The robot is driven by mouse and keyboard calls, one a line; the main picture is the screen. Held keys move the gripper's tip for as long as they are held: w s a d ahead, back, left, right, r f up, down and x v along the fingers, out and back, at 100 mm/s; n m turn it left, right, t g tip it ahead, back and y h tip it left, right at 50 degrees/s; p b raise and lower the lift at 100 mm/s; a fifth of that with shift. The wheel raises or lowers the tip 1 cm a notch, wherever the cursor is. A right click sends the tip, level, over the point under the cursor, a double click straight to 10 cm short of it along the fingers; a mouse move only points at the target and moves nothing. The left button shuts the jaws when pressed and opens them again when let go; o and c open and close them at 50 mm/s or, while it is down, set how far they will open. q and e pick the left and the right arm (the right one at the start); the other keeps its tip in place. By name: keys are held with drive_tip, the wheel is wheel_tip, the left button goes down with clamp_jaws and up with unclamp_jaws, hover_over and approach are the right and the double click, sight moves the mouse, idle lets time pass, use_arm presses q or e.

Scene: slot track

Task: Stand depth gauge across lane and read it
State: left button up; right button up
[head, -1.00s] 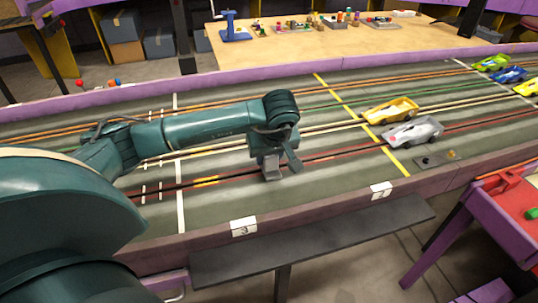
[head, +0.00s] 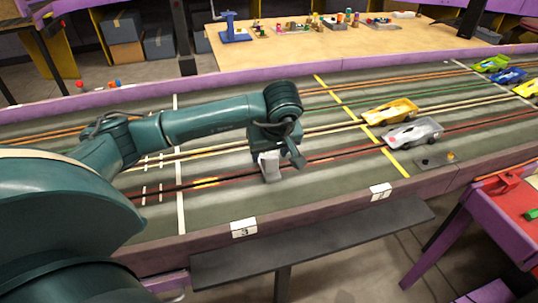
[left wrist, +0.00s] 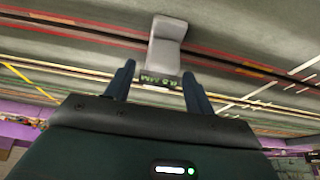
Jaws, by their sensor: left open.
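The depth gauge (head: 270,166) is a small grey block that stands upright on the slot track, at the red-lined near lane. In the left wrist view the gauge (left wrist: 166,45) sits over the lane's dark slot. Its display shows green characters ending in "MM", appearing reversed; I cannot read the digits surely. My left gripper (head: 277,148) is above and behind the gauge, partly hiding its top. In the left wrist view the fingers of the left gripper (left wrist: 158,76) are apart, with the gauge's display end between or just beyond them. My right gripper is out of view.
Yellow (head: 391,110) and silver (head: 412,132) slot cars stand by a yellow cross line on the right. More cars are at the far right. A dark shelf (head: 315,240) runs along the near purple edge. A wooden table with small items is behind.

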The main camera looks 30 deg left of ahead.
use_arm(q)
drive_tip(key=v, duration=0.9)
drive_tip(key=shift+r+p, duration=0.25)
drive_tip(key=shift+p, duration=0.05)
drive_tip(key=shift+s, duration=0.15)
